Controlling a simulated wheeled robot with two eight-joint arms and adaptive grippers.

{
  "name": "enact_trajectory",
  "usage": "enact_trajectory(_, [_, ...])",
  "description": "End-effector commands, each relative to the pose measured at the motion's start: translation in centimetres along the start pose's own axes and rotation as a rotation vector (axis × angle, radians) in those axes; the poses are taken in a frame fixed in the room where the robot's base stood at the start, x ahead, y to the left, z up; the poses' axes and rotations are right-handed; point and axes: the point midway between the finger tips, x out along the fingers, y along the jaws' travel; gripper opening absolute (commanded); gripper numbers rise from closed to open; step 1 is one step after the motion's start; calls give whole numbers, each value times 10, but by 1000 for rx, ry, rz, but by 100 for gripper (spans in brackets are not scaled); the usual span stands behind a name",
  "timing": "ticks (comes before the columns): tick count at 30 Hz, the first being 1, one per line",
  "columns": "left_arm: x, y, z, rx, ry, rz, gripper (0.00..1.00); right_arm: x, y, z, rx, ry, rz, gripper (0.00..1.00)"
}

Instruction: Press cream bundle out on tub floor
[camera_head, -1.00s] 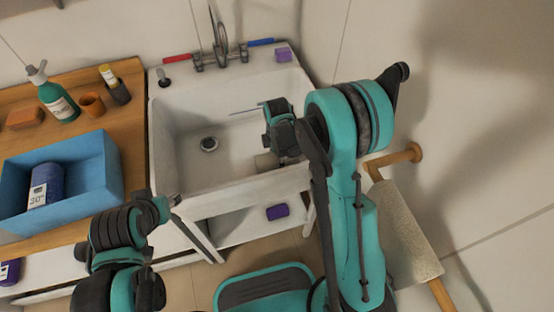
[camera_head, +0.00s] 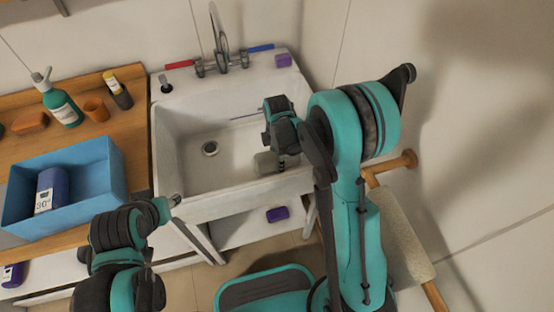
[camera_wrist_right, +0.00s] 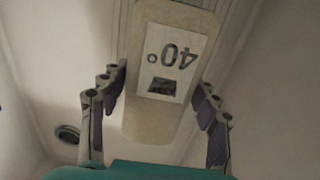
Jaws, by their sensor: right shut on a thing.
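The cream bundle (camera_head: 266,164) is inside the white tub (camera_head: 243,185), near its front wall at the right. In the right wrist view the bundle (camera_wrist_right: 152,128) shows a white label reading 40°, upside down. My right gripper (camera_wrist_right: 162,82) is shut on it, with a finger on each side. In the head view the right arm reaches down into the tub, and its gripper (camera_head: 283,138) partly hides the bundle. Whether the bundle touches the tub floor (camera_head: 215,170) cannot be told. My left gripper (camera_head: 174,201) is by the tub's front left corner, its jaws too small to read.
A drain (camera_head: 210,148) lies in the tub floor, and a faucet (camera_head: 220,45) stands behind. A blue bin (camera_head: 95,200) with a dark blue bundle (camera_head: 53,188) is at left. A purple block (camera_head: 277,214) sits below the tub. The tub's left half is clear.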

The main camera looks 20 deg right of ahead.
Motion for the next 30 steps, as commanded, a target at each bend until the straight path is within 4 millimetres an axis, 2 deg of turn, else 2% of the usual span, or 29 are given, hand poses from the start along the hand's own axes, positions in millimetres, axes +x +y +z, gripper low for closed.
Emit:
enact_trajectory(3, [-10, 0, -7, 0, 0, 0, 40, -16, 0, 0, 0, 0, 0, 38])
enact_trajectory(30, [-61, 0, -44, 0, 0, 0, 40, -109, 0, 0, 0, 0, 0, 38])
